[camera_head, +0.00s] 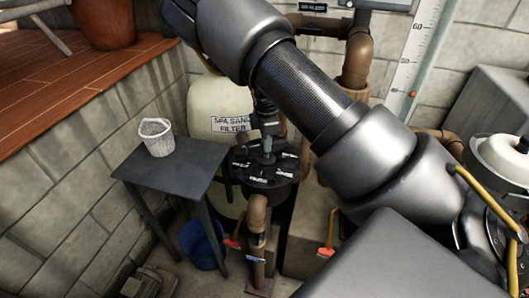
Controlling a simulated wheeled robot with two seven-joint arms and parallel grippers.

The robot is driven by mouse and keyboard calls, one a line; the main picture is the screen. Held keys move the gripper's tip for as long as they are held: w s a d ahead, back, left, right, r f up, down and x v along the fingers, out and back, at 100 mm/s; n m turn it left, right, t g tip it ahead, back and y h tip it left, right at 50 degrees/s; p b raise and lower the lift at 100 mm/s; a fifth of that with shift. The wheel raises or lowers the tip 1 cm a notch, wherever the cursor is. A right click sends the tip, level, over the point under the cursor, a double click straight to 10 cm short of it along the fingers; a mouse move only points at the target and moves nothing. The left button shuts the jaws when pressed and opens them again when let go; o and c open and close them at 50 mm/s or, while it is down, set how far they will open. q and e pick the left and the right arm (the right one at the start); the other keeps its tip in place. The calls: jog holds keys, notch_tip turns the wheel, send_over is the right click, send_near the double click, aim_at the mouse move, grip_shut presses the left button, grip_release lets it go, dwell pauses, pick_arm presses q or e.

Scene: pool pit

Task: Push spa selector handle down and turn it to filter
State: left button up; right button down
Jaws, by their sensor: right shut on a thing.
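The spa selector (262,178) is a round black valve head with several small white labels around its top. It sits at the middle, in front of the cream tank marked "SPA SAND FILTER" (230,124). Its grey handle (267,147) stands up at its centre. My right gripper (268,132) reaches down from above and is shut on the handle. My right arm crosses the view and hides part of the gripper's wrist. The labels are too small to read, so which position the handle points to cannot be told. My left gripper is not in view.
A dark side table (172,172) holding a white basket (157,137) stands left of the selector. A blue bucket (202,243) is under it. Brown pipes (257,215) rise around the valve. A white pump or filter lid (500,157) is at right. Block walls enclose the pit.

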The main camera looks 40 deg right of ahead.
jog(key=shift+s+f+b, duration=0.1)
jog(key=shift+f+b, duration=0.25)
jog(key=shift+f, duration=0.2)
dwell(0.4)
jog(key=shift+n+p, duration=0.35)
jog(key=shift+n, duration=0.75)
jog(key=n, duration=0.3)
jog(key=shift+n+p, duration=0.3)
jog(key=n, duration=0.6)
jog(key=shift+p, duration=0.35)
jog(key=c, duration=1.2)
grip_release()
jog(key=shift+c, duration=0.2)
jog(key=shift+r, duration=0.2)
